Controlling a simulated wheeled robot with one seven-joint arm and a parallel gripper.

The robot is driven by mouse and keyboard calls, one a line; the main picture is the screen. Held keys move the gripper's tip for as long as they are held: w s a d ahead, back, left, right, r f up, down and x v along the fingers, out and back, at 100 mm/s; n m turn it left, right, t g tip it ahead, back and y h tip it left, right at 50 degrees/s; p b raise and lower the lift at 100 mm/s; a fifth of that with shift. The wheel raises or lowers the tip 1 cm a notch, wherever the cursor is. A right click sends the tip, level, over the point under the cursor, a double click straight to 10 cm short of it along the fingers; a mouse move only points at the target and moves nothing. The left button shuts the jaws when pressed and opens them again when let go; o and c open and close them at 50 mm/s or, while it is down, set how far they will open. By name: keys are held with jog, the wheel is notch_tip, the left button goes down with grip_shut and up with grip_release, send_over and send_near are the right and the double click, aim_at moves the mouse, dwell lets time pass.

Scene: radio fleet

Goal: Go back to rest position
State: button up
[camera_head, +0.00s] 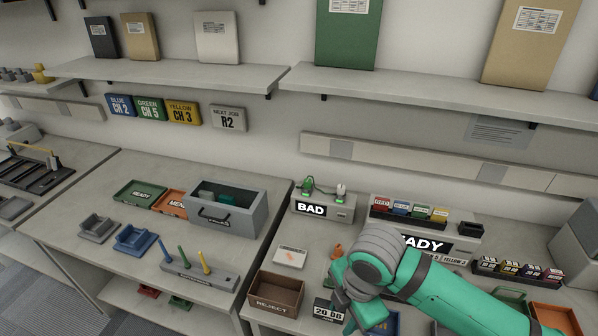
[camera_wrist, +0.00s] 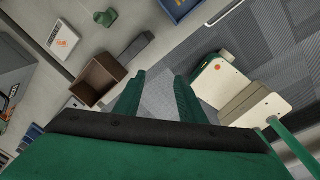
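My gripper shows in the wrist view (camera_wrist: 160,82) with its two green fingers spread apart. Nothing is between them; only grey floor shows beyond the gap. In the head view my green arm reaches in from the lower right over the right-hand table, with its grey wrist bent downward. The fingertips are hard to make out there. The arm partly hides the READY charger (camera_head: 462,243) and the tabletop under it. In the wrist view the fingers are beside the brown REJECT bin (camera_wrist: 92,88) and apart from it.
The REJECT bin (camera_head: 276,292) and 20 08 display (camera_head: 327,310) stand close to my wrist. The BAD charger (camera_head: 323,208) is behind it. A grey drawer box (camera_head: 240,212), trays and a peg stand (camera_head: 200,268) are on the left table. Shelves (camera_head: 440,90) run above.

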jog(key=w+a+r+m+t+y, duration=0.2)
jog(key=w+a+r+t+y, duration=0.15)
jog(key=a+r, duration=0.4)
jog(key=w+a+r+m+t+y, duration=0.3)
jog(key=w+a+r+y, duration=0.15)
jog(key=a, duration=0.65)
jog(key=w+a+r+m+t+y, duration=0.2)
jog(key=w+a+r+t+y, duration=0.25)
jog(key=a, duration=0.45)
jog(key=s+d+f+m+t+h, duration=0.3)
jog(key=s+d+f+m+h, duration=0.25)
jog(key=f+m, duration=0.35)
jog(key=s+d+f+m+t+h, duration=0.35)
jog(key=s+f+m+h, duration=0.2)
jog(key=f+m, duration=0.4)
jog(key=s+d+f+g, duration=0.1)
jog(key=s+d+f, duration=0.2)
jog(key=s, duration=0.5)
jog(key=s+d+f+n+g+h, duration=0.1)
jog(key=s+d+f, duration=0.1)
jog(key=s, duration=0.6)
jog(key=s+d+f+n+g+h, duration=0.1)
jog(key=s+d+f, duration=0.2)
jog(key=s, duration=0.5)
jog(key=shift+s+d+f, duration=0.15)
jog(key=shift+d+f, duration=0.15)
jog(key=shift+d, duration=0.15)
